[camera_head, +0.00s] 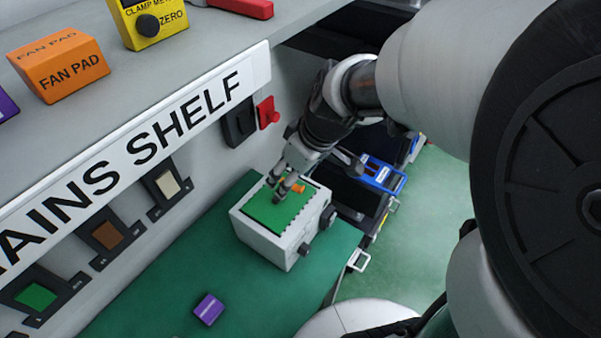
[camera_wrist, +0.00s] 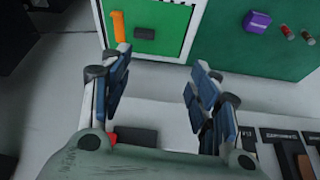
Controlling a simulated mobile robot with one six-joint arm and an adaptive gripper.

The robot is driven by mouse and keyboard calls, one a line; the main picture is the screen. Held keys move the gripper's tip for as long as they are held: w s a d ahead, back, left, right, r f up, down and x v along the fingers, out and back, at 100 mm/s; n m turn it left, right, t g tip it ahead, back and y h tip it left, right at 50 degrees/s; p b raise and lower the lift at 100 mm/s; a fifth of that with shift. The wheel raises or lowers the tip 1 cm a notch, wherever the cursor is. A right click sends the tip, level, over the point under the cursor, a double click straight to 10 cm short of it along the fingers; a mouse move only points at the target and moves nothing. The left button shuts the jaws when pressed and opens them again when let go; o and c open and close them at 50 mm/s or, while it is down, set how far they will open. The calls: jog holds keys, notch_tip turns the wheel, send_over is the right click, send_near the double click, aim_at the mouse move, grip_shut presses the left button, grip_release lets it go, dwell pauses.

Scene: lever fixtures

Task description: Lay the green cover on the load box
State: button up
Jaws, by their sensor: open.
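The load box (camera_head: 263,240) is a pale grey-white box with dark knobs on its right side, standing on a green surface. The green cover (camera_head: 268,212) lies flat on its top, with a pale rim showing around it; it also shows at the top of the wrist view (camera_wrist: 163,22). An orange piece (camera_wrist: 118,27) and a small dark piece (camera_wrist: 145,33) show on the cover's area. My gripper (camera_head: 283,188) is over the box's far part. In the wrist view, its fingers (camera_wrist: 163,85) are spread apart with nothing between them. The exact gap to the cover is unclear.
A purple block (camera_head: 208,309) lies on the green surface (camera_head: 160,300) in front of the box. The shelf (camera_head: 130,150) overhangs at the left, with an orange fan pad (camera_head: 62,68) and yellow clamp meter (camera_head: 150,22). A red-handled switch (camera_head: 267,113) is on the wall.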

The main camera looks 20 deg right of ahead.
jog(key=s+r+m+h, duration=0.1)
jog(key=s+r+m, duration=0.1)
jog(key=s, duration=0.6)
jog(key=s+r+m+h, duration=0.1)
jog(key=s+r+m, duration=0.2)
jog(key=s, duration=0.5)
jog(key=shift+s+a+r+m+t, duration=0.3)
jog(key=shift+r+t, duration=0.1)
jog(key=shift+r, duration=0.3)
jog(key=shift+w, duration=0.1)
notch_tip(320, 180, down, 5)
jog(key=b, duration=0.5)
